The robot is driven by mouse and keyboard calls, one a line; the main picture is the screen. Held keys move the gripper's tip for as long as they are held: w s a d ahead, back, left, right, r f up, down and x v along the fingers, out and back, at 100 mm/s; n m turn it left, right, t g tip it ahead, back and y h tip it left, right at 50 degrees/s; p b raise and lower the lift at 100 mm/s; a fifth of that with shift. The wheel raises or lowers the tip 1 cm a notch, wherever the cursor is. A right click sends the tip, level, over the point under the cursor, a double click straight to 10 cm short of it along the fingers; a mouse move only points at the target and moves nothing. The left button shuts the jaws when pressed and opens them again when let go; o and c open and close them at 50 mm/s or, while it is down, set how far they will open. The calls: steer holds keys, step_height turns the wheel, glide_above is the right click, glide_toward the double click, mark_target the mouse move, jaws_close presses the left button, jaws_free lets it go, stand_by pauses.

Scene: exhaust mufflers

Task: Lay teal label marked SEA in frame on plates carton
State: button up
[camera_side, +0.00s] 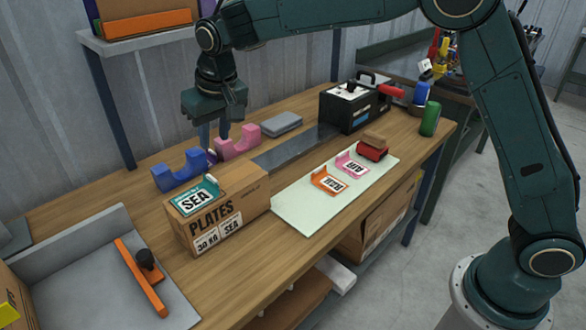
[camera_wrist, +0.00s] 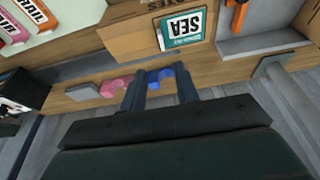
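The teal label marked SEA (camera_side: 195,199) lies flat on top of the plates carton (camera_side: 218,220), near its left end, with a small raised tab at its back edge. In the wrist view the label (camera_wrist: 183,29) also rests on the carton (camera_wrist: 128,40). The label covers most of that spot, so I cannot tell exactly how it sits against the frame's outline. My gripper (camera_side: 213,140) hangs behind and above the carton, clear of the label. Its fingers (camera_wrist: 161,78) are apart with nothing held between them.
A blue cradle (camera_side: 180,172) and a pink cradle (camera_side: 238,142) stand behind the carton, close to my gripper. A pale green mat (camera_side: 300,208) holds the orange label (camera_side: 328,182) and pink label (camera_side: 352,164). A grey tray (camera_side: 88,258) with an orange bar is at the left.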

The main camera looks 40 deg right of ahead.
steer(key=s+d+r+t, duration=0.1)
steer(key=s+d+r, duration=0.4)
steer(key=s+d, duration=0.25)
steer(key=s+d+r, duration=0.5)
steer(key=s+d, duration=0.1)
steer(key=s, duration=0.3)
steer(key=s+d+f, duration=0.2)
steer(key=s, duration=0.8)
steer(key=s+d+f+t, duration=0.1)
steer(key=s+d+f, duration=0.1)
steer(key=s, duration=0.8)
steer(key=shift+d+f, duration=0.35)
steer(key=shift+d, duration=0.4)
